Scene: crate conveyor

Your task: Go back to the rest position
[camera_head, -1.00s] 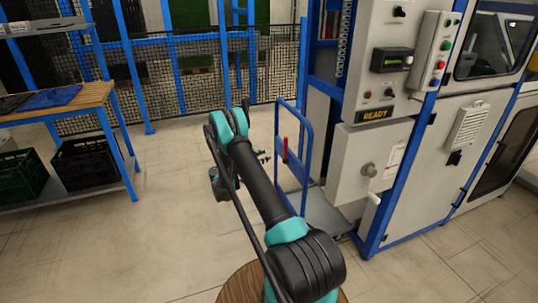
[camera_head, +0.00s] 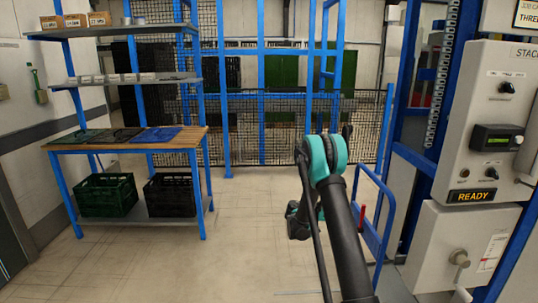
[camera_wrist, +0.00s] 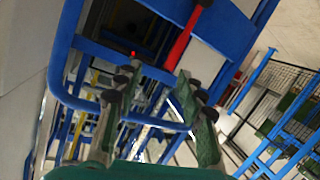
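My arm is raised in front of the body camera, bent at a teal joint. My gripper (camera_wrist: 155,110) shows in the wrist view with its jointed grey-green fingers apart and nothing between them. In the head view the fingers are mostly hidden behind my arm. A blue tubular frame (camera_head: 384,232) with a red handle (camera_head: 361,218) stands just right of my arm. In the wrist view the blue frame (camera_wrist: 52,62) and the red handle (camera_wrist: 185,38) appear beyond the fingers; I cannot tell how close they are.
A blue rack with a wooden shelf (camera_head: 120,142) stands at left, a green crate (camera_head: 107,195) and a black crate (camera_head: 169,194) on its lower level. A machine with a "READY" display (camera_head: 473,196) stands at right. A mesh fence (camera_head: 275,125) closes the back. The floor (camera_head: 235,235) between is clear.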

